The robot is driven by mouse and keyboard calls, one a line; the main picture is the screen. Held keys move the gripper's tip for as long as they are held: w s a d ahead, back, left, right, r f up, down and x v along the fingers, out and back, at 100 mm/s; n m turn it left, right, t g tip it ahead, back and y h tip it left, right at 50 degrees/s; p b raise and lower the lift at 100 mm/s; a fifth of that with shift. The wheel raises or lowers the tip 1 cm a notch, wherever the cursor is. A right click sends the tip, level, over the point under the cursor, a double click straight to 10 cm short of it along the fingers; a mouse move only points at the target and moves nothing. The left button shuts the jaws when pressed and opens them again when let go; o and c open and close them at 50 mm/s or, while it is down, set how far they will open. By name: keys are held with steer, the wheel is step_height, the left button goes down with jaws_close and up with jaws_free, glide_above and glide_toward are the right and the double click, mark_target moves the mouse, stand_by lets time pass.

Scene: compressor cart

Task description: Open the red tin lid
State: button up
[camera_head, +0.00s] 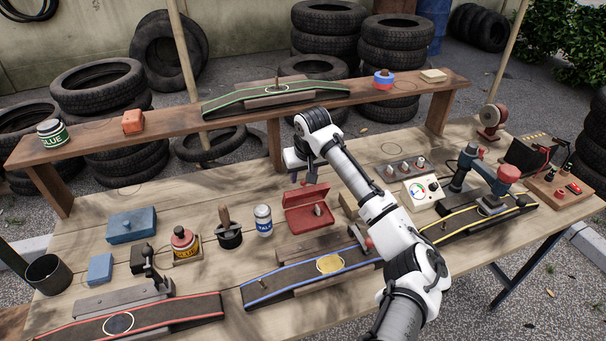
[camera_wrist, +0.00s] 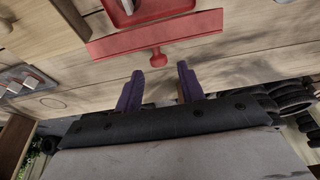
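The red tin (camera_head: 310,217) stands on the workbench in the middle of the head view. Its lid (camera_head: 306,195) is raised at the back, and a small pale item shows inside the tin. In the wrist view the lid (camera_wrist: 120,46) is a red strip with a round red knob (camera_wrist: 158,58) on its edge. The open tin (camera_wrist: 150,9) is at the top of that view. My gripper (camera_wrist: 159,70) is open, with its two purple fingers apart and the knob just beyond their tips, not clasped. In the head view my gripper (camera_head: 308,178) is just behind the lid, partly hidden.
A blue-edged belt strip (camera_head: 300,279) lies in front. A raised wooden shelf (camera_head: 230,127) runs behind.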

steer(key=b+v, duration=0.2)
steer(key=v, duration=1.1)
steer(key=shift+r+b, duration=0.2)
steer(key=shift+b, duration=0.2)
steer(key=shift+s, duration=0.1)
